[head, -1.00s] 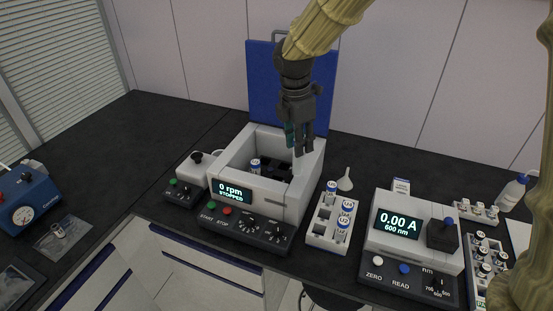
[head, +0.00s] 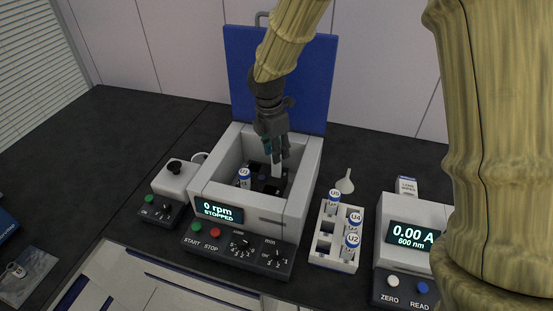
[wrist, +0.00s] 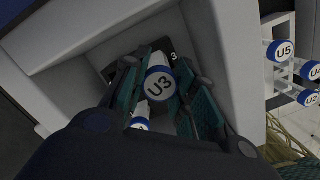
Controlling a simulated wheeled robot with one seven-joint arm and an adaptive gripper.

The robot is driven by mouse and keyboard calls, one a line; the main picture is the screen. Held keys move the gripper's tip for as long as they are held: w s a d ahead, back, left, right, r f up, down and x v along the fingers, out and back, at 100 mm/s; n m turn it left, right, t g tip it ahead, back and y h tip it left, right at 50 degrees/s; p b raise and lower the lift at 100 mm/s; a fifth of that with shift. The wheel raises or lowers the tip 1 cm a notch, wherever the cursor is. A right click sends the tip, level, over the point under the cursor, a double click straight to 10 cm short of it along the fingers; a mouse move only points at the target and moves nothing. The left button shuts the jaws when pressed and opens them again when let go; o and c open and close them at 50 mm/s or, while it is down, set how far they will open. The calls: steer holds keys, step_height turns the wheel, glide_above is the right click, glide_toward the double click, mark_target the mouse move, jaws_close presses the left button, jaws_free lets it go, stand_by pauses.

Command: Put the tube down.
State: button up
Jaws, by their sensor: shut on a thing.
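A tube with a blue-ringed white cap marked U3 (wrist: 159,86) is between the two fingers of my gripper (wrist: 156,72) in the wrist view. In the head view my gripper (head: 276,158) is shut on it, pointing down into the open chamber of the white centrifuge (head: 232,208). The dark rotor (head: 262,184) lies below in the chamber. Another capped tube (head: 244,175) stands in the rotor to the left, and its cap shows in part below U3 in the wrist view (wrist: 140,123). Whether the tip of U3 is in a rotor hole I cannot tell.
The blue centrifuge lid (head: 240,85) stands open behind my gripper. The centrifuge display reads 0 rpm, stopped. A white rack (head: 325,262) with tubes U5, U4 and U2 stands to the right, beside a photometer (head: 405,215). The chamber walls surround my fingers closely.

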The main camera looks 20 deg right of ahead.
steer(key=shift+s+d+f, duration=0.1)
steer(key=shift+s+f, duration=0.25)
steer(key=f+p, duration=0.1)
steer(key=f, duration=0.2)
steer(key=shift+w+f, duration=0.2)
steer(key=shift+s+r, duration=0.1)
steer(key=shift+s, duration=0.05)
steer(key=o, duration=1.1)
steer(key=shift+c, duration=0.2)
steer(key=r, duration=0.4)
steer(key=a+r+b, duration=0.1)
steer(key=r, duration=0.3)
steer(key=r+b, duration=0.1)
steer(key=r, duration=0.3)
steer(key=shift+s+a, duration=0.15)
steer(key=shift+a, duration=0.1)
